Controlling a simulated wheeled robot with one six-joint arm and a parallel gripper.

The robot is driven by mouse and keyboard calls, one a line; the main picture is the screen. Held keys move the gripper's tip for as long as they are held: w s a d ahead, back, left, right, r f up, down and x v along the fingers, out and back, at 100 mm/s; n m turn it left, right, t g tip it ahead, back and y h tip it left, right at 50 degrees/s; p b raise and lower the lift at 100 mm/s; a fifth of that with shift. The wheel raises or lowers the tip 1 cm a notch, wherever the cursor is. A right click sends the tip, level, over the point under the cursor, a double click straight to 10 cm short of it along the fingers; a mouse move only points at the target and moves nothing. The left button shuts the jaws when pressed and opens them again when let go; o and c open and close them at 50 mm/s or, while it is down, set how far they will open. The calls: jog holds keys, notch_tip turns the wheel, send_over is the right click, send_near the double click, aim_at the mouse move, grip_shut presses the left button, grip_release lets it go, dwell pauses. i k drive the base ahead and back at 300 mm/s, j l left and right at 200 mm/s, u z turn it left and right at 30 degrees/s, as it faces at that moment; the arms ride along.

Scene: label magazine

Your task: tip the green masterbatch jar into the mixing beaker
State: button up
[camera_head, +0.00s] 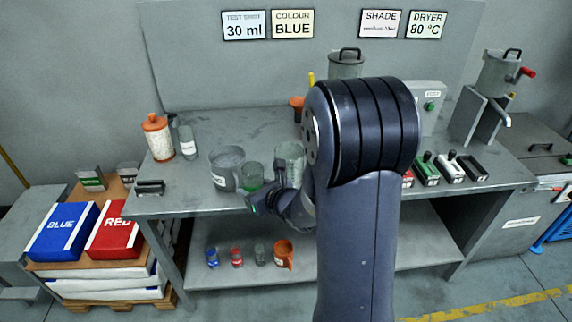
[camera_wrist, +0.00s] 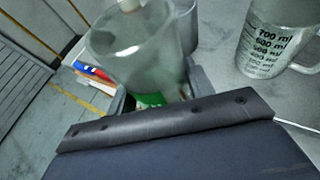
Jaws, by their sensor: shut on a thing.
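My gripper (camera_head: 268,203) is shut on a clear jar with green at its lower part, the green masterbatch jar (camera_head: 252,176). The jar looks about upright at the bench's front edge. In the wrist view the jar (camera_wrist: 130,50) stands large above the gripper housing, its green part (camera_wrist: 148,98) low down. The fingertips are mostly hidden. The clear mixing beaker (camera_head: 290,155) stands on the bench just right of the jar, partly behind my arm. In the wrist view the beaker (camera_wrist: 275,40) shows millilitre marks and is apart from the jar.
A grey pot (camera_head: 225,170) stands close left of the jar. An orange-lidded pellet jar (camera_head: 158,138) and a clear container (camera_head: 187,142) are farther left. Small blue (camera_head: 212,258) and red (camera_head: 237,258) jars and an orange jug (camera_head: 283,254) stand on the lower shelf. A sign reads "COLOUR BLUE" (camera_head: 293,24).

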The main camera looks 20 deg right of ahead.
aim_at(293, 153)
jog(key=j+z, duration=0.15)
jog(key=z, duration=1.5)
jog(key=k+j, duration=0.1)
jog(key=j, duration=0.7)
jog(key=k+j, duration=0.15)
jog(key=j, duration=0.2)
jog(key=k+j+z, duration=0.1)
jog(key=j, duration=0.3)
jog(key=i+j, duration=0.35)
jog(key=j, duration=0.3)
